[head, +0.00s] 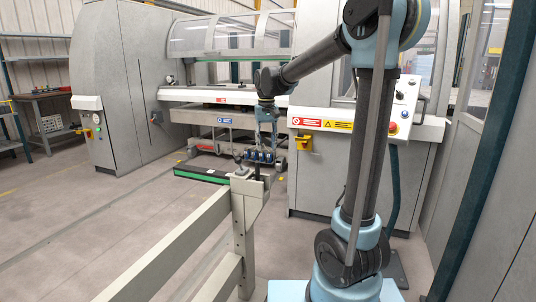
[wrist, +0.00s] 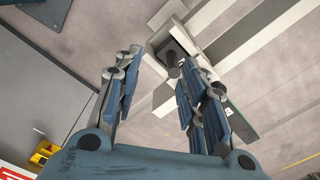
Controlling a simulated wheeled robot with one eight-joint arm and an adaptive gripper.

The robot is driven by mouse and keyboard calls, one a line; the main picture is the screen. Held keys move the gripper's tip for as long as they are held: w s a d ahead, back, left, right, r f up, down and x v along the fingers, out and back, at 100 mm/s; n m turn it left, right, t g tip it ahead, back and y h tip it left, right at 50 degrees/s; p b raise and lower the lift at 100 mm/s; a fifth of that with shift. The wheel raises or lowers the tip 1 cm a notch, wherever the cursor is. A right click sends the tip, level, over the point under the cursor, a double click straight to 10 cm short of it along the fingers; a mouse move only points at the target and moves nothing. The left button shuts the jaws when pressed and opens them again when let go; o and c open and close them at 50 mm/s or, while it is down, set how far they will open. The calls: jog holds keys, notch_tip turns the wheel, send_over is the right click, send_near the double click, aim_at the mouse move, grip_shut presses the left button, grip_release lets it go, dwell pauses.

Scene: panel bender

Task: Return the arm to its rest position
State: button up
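My arm (head: 375,130) rises from the base at the right and bends over to the left, with its forearm (head: 315,60) reaching out. My gripper (head: 261,155) hangs pointing down at the forearm's end, close to the top of a pale fence post (head: 243,205) in the head view. In the wrist view my gripper (wrist: 160,80) has its two blue-padded fingers spread apart with nothing between them.
A pale rail (head: 165,250) runs from the post toward the front left. The panel bender (head: 225,95) stands behind, with a control cabinet (head: 335,170) beside my arm. A grey wall panel (head: 490,200) is close at right. Open floor (head: 90,220) lies at left.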

jog(key=s+d+f+m+t, duration=0.1)
jog(key=s+d+f, duration=0.3)
jog(key=s+d, duration=0.6)
jog(key=s+d+f+m, duration=0.1)
jog(key=s+d+f, duration=0.55)
jog(key=s, duration=0.65)
jog(key=s+d+f+t, duration=0.1)
jog(key=s+d+f, duration=0.3)
jog(key=s+f, duration=0.2)
jog(key=shift+s+d+f, duration=0.15)
jog(key=shift+s+d, duration=0.2)
jog(key=shift+s, duration=0.35)
jog(key=shift+w+f, duration=0.2)
jog(key=shift+w, duration=0.25)
